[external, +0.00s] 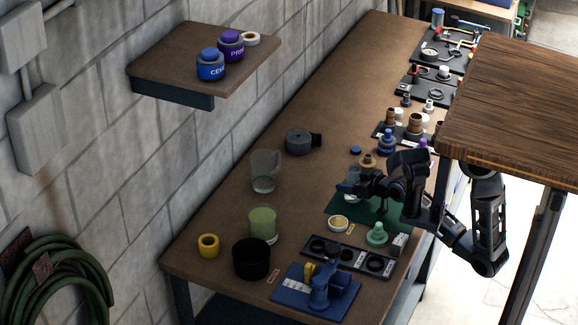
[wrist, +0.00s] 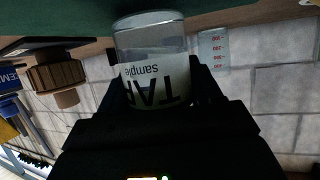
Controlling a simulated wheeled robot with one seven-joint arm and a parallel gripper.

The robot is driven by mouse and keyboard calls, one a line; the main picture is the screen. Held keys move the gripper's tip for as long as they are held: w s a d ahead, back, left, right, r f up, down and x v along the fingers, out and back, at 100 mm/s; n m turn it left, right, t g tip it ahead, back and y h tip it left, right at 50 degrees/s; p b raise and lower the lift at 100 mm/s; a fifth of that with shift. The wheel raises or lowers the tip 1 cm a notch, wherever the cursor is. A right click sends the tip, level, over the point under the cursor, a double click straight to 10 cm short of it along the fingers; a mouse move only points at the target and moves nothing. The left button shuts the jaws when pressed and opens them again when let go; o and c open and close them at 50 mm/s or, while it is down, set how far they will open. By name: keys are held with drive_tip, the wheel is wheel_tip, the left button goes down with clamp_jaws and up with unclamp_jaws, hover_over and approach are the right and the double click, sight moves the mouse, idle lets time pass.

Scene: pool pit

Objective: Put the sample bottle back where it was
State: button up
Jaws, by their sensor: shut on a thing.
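The sample bottle (wrist: 150,40) is a clear bottle with a white label reading "sample" and "TAP". It fills the middle of the wrist view, which appears upside down. My gripper (wrist: 155,85) is shut on it, one dark finger on each side. In the external view my gripper (external: 362,186) is over the far end of the green mat (external: 340,204), and the bottle (external: 351,178) shows only as a small pale shape, partly hidden. I cannot tell whether its base touches the mat.
On the bench, a black rack with round holes (external: 335,248), a green stoppered piece (external: 377,236) and a small yellow-rimmed dish (external: 338,223) stand near the mat. A glass beaker (external: 264,171) stands to the left. A wooden tabletop (external: 515,115) overhangs at right.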

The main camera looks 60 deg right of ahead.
drive_tip(key=shift+f, duration=0.3)
drive_tip(key=o, duration=1.1)
drive_tip(key=shift+o, duration=0.2)
drive_tip(key=shift+r, duration=0.25)
drive_tip(key=shift+s, duration=0.4)
drive_tip(key=b+v, duration=0.1)
drive_tip(key=v, duration=1)
drive_tip(key=shift+r, duration=0.2)
